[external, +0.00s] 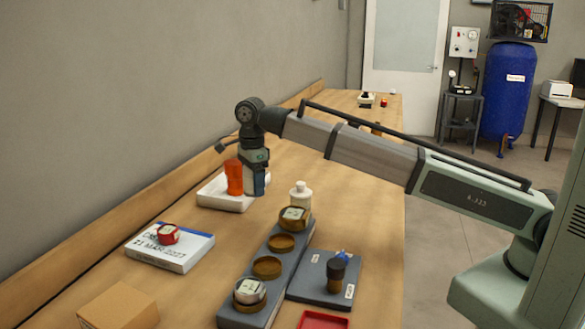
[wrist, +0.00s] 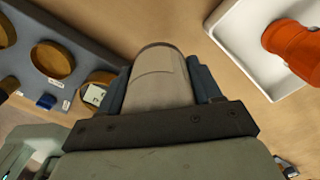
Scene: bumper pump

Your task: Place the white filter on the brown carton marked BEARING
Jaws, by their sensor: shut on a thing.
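My gripper (wrist: 160,82) is shut on a pale, rounded cylinder, which I take to be the white filter (wrist: 158,72). In the external view my gripper (external: 259,190) points down beside the orange piece, and the filter is mostly hidden there by the fingers. A brown carton (external: 118,306) sits at the lower left of the table, well away from the gripper; no lettering on it is legible. Its top looks bare. The carton does not show in the wrist view.
An orange piece (external: 234,178) stands on a white tray (external: 212,197) by the gripper. A white bottle (external: 300,195) stands beside the grey rack (external: 281,262). A dark pad (external: 310,278) lies right.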

